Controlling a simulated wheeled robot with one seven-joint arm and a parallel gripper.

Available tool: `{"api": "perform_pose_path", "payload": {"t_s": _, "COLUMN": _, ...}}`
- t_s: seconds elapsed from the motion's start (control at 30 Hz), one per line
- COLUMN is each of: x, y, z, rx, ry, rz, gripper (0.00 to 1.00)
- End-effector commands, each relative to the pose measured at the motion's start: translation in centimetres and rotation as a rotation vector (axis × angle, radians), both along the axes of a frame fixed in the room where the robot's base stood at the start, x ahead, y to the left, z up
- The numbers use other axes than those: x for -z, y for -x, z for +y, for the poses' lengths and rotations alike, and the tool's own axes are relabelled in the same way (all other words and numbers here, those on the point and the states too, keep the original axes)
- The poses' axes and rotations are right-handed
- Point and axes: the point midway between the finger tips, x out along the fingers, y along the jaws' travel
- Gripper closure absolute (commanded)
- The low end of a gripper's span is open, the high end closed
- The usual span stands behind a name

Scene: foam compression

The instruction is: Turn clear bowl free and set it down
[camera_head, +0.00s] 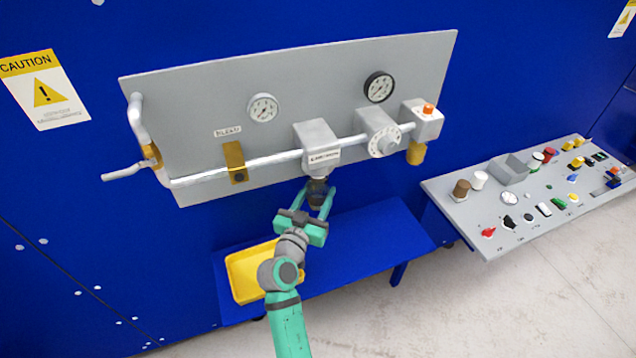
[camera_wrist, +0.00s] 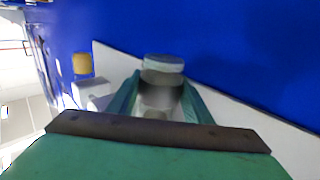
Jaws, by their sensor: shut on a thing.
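The clear bowl (camera_head: 317,199) hangs under the grey filter housing (camera_head: 318,140) on the pipe and looks dark and see-through. My gripper (camera_head: 318,199) comes up from below, with one finger on each side of the bowl, and is shut on it. In the wrist view the bowl (camera_wrist: 160,92) sits between the green fingers, with a pale round part above it. The bowl's top meets the underside of the housing; I cannot tell whether it is still locked there. A yellow tray (camera_head: 238,278) lies on the blue shelf (camera_head: 375,235) below, partly hidden by my arm.
A regulator with a dial (camera_head: 383,135) and a unit with an orange button (camera_head: 424,117) sit to the right on the pipe. A valve handle (camera_head: 122,172) sticks out at left. A control desk (camera_head: 530,205) stands at right. The shelf right of the tray is clear.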

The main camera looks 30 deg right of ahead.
Motion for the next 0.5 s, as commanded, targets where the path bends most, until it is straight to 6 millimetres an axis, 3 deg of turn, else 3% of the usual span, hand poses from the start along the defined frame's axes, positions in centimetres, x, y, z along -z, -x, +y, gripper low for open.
{"api": "perform_pose_path", "payload": {"t_s": 0.5, "x": 2.2, "y": 0.0, "z": 0.1, "rx": -0.002, "ry": 0.001, "rz": 0.001, "gripper": 1.0}}
